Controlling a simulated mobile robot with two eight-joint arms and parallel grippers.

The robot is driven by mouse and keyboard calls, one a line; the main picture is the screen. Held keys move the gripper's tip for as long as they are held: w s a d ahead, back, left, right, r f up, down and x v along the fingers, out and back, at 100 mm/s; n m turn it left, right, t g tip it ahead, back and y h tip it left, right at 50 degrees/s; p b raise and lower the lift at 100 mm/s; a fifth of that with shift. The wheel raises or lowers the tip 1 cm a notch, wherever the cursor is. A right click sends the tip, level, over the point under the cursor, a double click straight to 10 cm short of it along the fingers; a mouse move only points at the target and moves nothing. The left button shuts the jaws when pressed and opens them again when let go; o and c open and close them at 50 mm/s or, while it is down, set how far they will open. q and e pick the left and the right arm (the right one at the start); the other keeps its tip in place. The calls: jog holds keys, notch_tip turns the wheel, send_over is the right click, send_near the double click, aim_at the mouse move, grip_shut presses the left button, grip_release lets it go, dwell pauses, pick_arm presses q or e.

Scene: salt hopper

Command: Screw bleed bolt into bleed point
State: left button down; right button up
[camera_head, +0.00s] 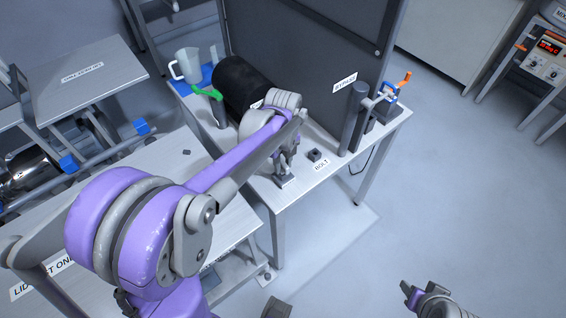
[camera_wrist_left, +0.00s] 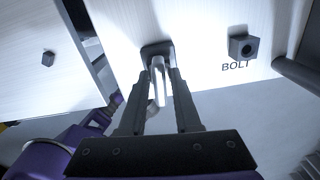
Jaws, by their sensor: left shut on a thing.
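My left gripper (camera_head: 284,173) is low over the front of the pump table, left of the BOLT label. In the left wrist view the gripper (camera_wrist_left: 161,75) is shut on a pale rod-like piece (camera_wrist_left: 158,82), with a dark rounded block (camera_wrist_left: 154,48) at its far end. I cannot tell whether this piece is the bleed bolt. A dark square block (camera_head: 314,155) stands behind the BOLT label; the wrist view shows a round hole in this block (camera_wrist_left: 243,47). I cannot make out the bleed point. My right gripper (camera_head: 411,292) is at lower right, over the floor, away from the table.
A black cylinder (camera_head: 241,84), a clear jug (camera_head: 187,66) and a green handle (camera_head: 207,92) stand at the table's left. A grey post (camera_head: 354,118) and an orange-handled valve (camera_head: 404,80) stand at the right. A dark panel (camera_head: 305,50) closes the back.

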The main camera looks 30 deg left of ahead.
aim_at(283, 162)
pick_arm(q)
jog(key=shift+m, duration=0.5)
jog(key=m, duration=0.3)
jog(key=c, duration=0.5)
grip_release()
jog(key=shift+c, duration=0.2)
notch_tip(283, 162, up, 11)
jog(key=shift+f+p, duration=0.1)
jog(key=shift+p, duration=0.3)
